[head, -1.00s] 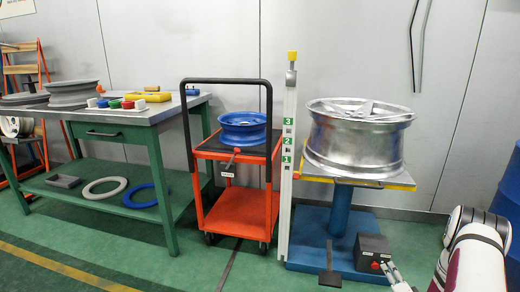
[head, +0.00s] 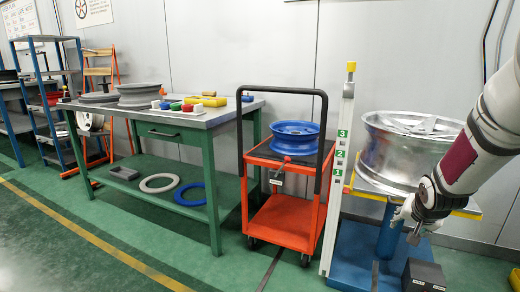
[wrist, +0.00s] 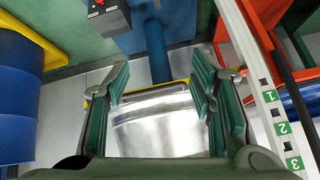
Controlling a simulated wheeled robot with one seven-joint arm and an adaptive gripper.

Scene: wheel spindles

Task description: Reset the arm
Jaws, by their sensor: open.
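My arm reaches in from the right edge of the head view, in front of the lift table. My gripper (head: 416,232) hangs low beside the yellow-edged table top. In the wrist view my gripper (wrist: 162,82) has its green-padded fingers spread wide with nothing held between them. The large silver wheel (head: 388,152) lies on the lift table, partly hidden by my arm. The silver wheel (wrist: 160,128) also shows beyond the open fingers in the wrist view; contact cannot be told.
A white numbered post (head: 341,170) stands left of the lift table. An orange cart (head: 285,220) carries a blue wheel (head: 294,134). A green workbench (head: 180,128) holds grey wheels and small coloured parts. A black control box (head: 424,275) sits below my gripper. Open floor lies front left.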

